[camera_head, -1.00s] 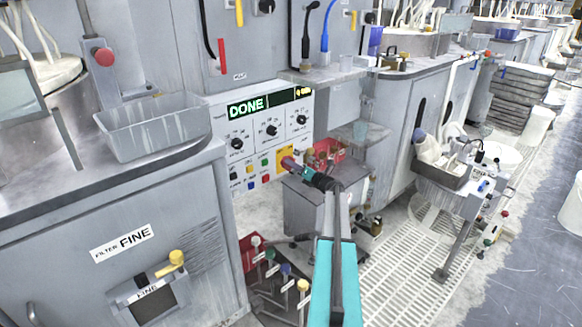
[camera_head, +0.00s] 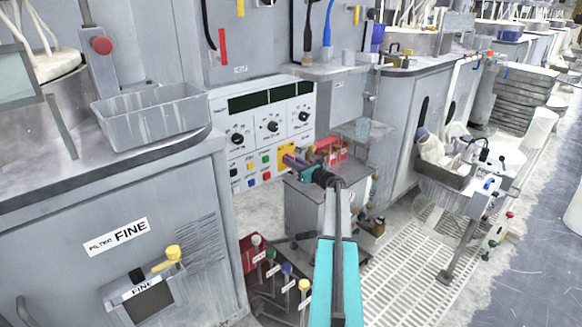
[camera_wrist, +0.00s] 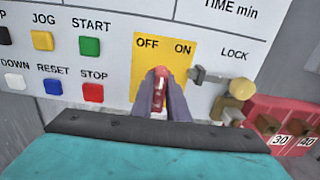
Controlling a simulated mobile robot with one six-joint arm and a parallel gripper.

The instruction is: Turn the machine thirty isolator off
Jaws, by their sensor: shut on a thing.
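The isolator is a red handle (camera_wrist: 160,101) on a yellow plate (camera_wrist: 190,52) marked OFF on the left and ON on the right. In the wrist view the handle lies between the two fingers of my gripper (camera_wrist: 161,88), which is shut on it. The handle's tip points up, below and between the two words. In the head view my gripper (camera_head: 290,161) reaches the yellow plate (camera_head: 287,149) at the lower right of the white control panel (camera_head: 222,115) and hides the handle. The panel's display (camera_head: 262,98) is dark.
START (camera_wrist: 89,46), STOP (camera_wrist: 93,93) and other push buttons sit left of the plate. A LOCK fitting with a brass knob (camera_wrist: 241,88) sits close on the right. A red rack (camera_wrist: 283,119) with tags 30 and 40 is beside it. A grey tray (camera_head: 152,118) stands left.

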